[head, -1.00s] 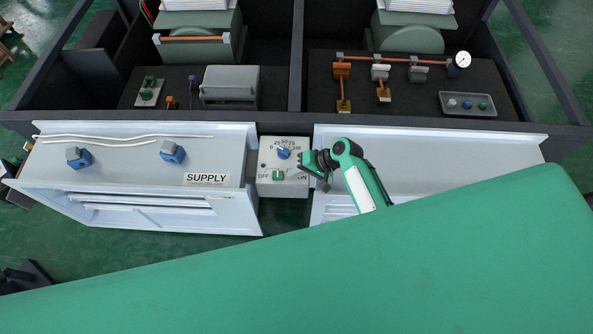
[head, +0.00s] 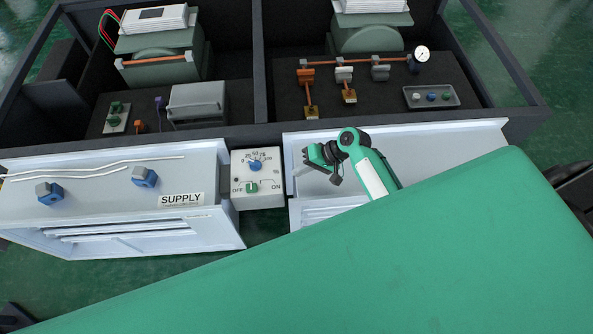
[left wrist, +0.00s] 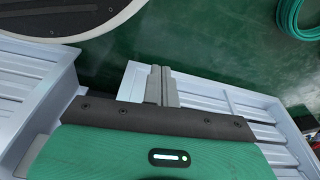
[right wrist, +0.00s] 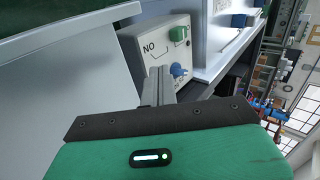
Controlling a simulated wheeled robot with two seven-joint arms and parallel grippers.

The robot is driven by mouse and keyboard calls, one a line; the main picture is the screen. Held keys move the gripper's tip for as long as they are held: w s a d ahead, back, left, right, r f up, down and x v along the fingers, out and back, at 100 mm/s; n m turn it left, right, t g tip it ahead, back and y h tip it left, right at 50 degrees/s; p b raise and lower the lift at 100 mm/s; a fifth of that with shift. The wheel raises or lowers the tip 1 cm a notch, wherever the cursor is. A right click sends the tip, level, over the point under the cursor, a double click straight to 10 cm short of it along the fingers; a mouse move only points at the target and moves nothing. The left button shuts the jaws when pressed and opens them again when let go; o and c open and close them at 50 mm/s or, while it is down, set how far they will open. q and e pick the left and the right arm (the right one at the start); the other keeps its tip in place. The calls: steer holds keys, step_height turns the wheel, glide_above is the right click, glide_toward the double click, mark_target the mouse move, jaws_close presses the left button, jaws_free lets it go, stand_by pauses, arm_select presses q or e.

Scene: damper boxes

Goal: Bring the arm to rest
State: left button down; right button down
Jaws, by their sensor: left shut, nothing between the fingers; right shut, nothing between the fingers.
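My right gripper (head: 303,168) is shut and empty. It hangs just right of the small control box (head: 239,199), apart from it, above the edge of the right white panel. Its shut fingers also show in the right wrist view (right wrist: 159,86), with the control box (right wrist: 160,50) beyond them. The box has a blue dial knob (head: 255,166) and a green OFF/ON switch (head: 252,187); I cannot tell their exact settings. My left gripper (left wrist: 161,86) is shut and empty in the left wrist view, over a white louvred surface; it is not visible in the head view.
A white SUPPLY panel (head: 120,222) with two blue-grey knobs lies left of the box, and another white panel (head: 440,136) right of it. Behind stand dark-framed open bays (head: 380,90) with dampers and a gauge (head: 422,54). A green hose (left wrist: 297,20) lies on the floor.

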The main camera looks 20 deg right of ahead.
stand_by(0.4)
